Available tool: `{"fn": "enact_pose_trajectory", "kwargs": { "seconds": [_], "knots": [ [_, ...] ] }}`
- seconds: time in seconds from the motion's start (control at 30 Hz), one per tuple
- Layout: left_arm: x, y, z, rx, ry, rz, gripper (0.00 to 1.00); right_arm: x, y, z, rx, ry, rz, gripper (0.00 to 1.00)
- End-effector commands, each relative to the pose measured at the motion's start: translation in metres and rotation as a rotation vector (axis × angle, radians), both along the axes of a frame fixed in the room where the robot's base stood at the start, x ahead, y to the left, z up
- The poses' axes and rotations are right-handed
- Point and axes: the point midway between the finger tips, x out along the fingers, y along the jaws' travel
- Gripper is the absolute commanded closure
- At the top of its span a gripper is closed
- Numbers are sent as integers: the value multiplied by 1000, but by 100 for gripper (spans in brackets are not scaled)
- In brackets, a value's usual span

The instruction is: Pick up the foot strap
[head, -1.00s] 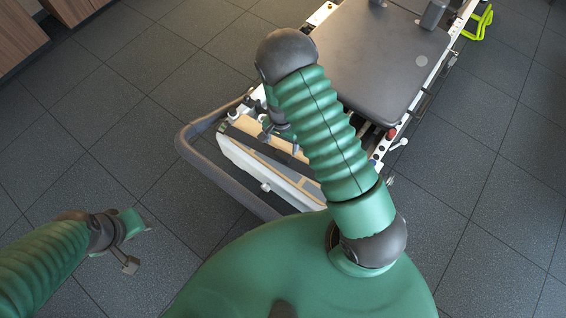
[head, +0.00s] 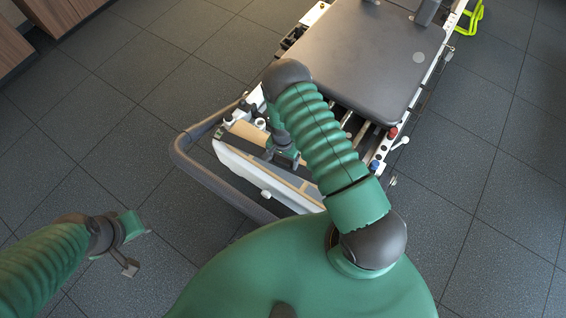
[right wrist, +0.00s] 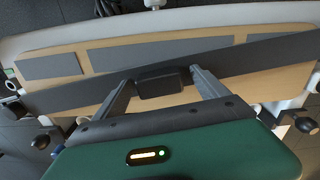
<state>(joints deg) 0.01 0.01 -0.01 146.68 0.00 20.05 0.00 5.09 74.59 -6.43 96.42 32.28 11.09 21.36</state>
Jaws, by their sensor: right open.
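The foot strap (right wrist: 260,57) is a long dark grey band running slantwise across the right wrist view, in front of a light wood board. My right gripper (right wrist: 160,75) is open, its two fingers apart and reaching over the strap. A black block sits between the fingers, and I cannot tell whether the fingers touch the strap. In the head view my right gripper (head: 284,158) is over the foot end of the reformer, and the strap is largely hidden beneath it. My left gripper (head: 138,246) hangs over bare floor, away from the reformer; its jaw state is unclear.
The wood board with grey pads (right wrist: 130,58) lies behind the strap. Black knobs (right wrist: 304,122) stand at the frame sides. In the head view a grey curved bar (head: 190,160) rounds the reformer's end, and the padded carriage (head: 365,55) lies beyond.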

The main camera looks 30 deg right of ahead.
Motion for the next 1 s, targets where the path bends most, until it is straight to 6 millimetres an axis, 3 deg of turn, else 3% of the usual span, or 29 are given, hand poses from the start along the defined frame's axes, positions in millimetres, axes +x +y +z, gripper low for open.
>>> {"fn": "enact_pose_trajectory", "kwargs": {
  "seconds": [0.07,0.6,0.83,1.0],
  "knots": [
    [0,0,0,0,0,0,64,0,0,0,0,0,0,23],
    [0,0,0,0,0,0,64,0,0,1,0,0,0,91],
    [0,0,2,0,0,0,64,0,0,5,0,0,0,91],
    [0,0,14,0,0,0,64,2,0,40,-1,-4,-1,91]
  ]
}}
